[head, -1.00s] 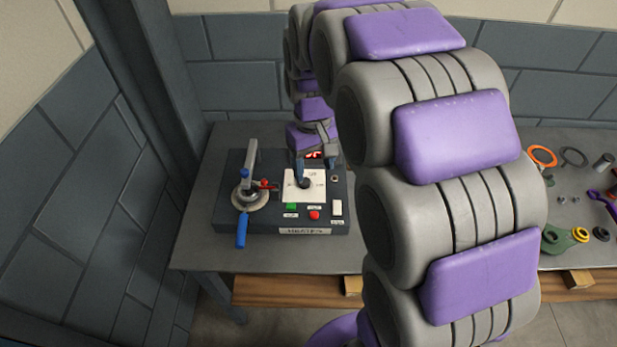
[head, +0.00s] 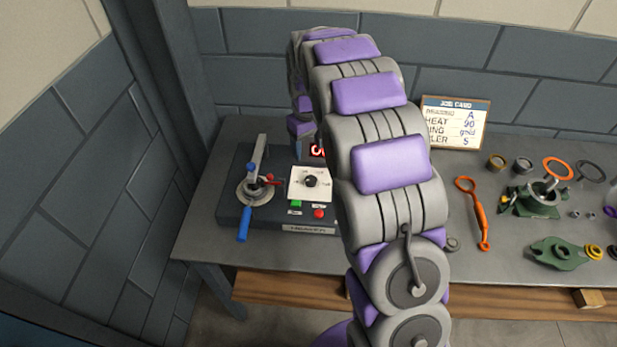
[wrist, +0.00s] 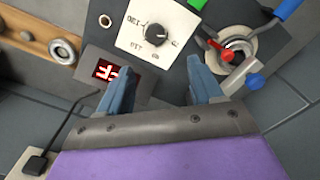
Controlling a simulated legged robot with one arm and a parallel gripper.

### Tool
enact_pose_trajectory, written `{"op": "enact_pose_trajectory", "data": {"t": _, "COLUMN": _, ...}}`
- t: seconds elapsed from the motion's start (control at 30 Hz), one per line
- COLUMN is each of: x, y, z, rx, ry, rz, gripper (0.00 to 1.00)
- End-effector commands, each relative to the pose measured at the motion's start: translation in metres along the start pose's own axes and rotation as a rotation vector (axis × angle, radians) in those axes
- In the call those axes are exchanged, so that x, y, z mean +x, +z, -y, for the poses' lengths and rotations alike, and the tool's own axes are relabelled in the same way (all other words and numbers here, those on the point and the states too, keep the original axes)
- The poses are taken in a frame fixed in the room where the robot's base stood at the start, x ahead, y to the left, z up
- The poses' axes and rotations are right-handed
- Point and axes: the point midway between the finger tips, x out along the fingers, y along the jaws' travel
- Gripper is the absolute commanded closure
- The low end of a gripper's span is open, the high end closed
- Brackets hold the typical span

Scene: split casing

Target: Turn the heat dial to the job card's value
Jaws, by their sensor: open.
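The heat dial (head: 311,181) is a black knob on a white scale plate on the dark heater box (head: 310,229). The wrist view shows the dial (wrist: 157,29) with a light mark towards its lower right; its scale numbers are hard to read. My gripper (wrist: 159,66) is open and empty, its blue-grey fingers apart and clear of the dial. In the head view its fingers are mostly hidden. The job card (head: 455,118) stands at the back of the bench and reads heat 90. A red display (wrist: 105,71) is lit, its digits unclear.
A clamp with a blue handle (head: 243,224) and a red lever stands left of the dial. A green button (head: 296,204) and red button (head: 319,213) sit below the dial. An orange tool (head: 473,213) and several loose parts lie on the right.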

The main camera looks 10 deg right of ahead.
Motion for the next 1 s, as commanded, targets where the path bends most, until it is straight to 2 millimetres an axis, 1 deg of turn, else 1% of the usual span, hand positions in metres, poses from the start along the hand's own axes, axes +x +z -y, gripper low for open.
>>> {"op": "enact_pose_trajectory", "data": {"t": 0.03, "x": 0.013, "y": 0.001, "z": -0.001, "rx": 0.002, "ry": -0.002, "rz": 0.003, "gripper": 0.34}}
{"op": "enact_pose_trajectory", "data": {"t": 0.23, "x": 0.052, "y": 0.002, "z": -0.004, "rx": 0.002, "ry": -0.004, "rz": -0.001, "gripper": 0.34}}
{"op": "enact_pose_trajectory", "data": {"t": 0.5, "x": 0.104, "y": 0.001, "z": -0.001, "rx": 0.002, "ry": 0.0, "rz": 0.001, "gripper": 0.34}}
{"op": "enact_pose_trajectory", "data": {"t": 0.6, "x": 0.117, "y": 0.0, "z": 0.001, "rx": 0.002, "ry": 0.001, "rz": 0.0, "gripper": 0.34}}
{"op": "enact_pose_trajectory", "data": {"t": 0.7, "x": 0.126, "y": 0.0, "z": 0.0, "rx": 0.002, "ry": 0.001, "rz": -0.001, "gripper": 0.34}}
{"op": "enact_pose_trajectory", "data": {"t": 0.83, "x": 0.132, "y": 0.0, "z": -0.001, "rx": 0.002, "ry": 0.0, "rz": -0.004, "gripper": 0.34}}
{"op": "enact_pose_trajectory", "data": {"t": 1.0, "x": 0.134, "y": 0.001, "z": -0.003, "rx": 0.003, "ry": -0.001, "rz": -0.005, "gripper": 0.34}}
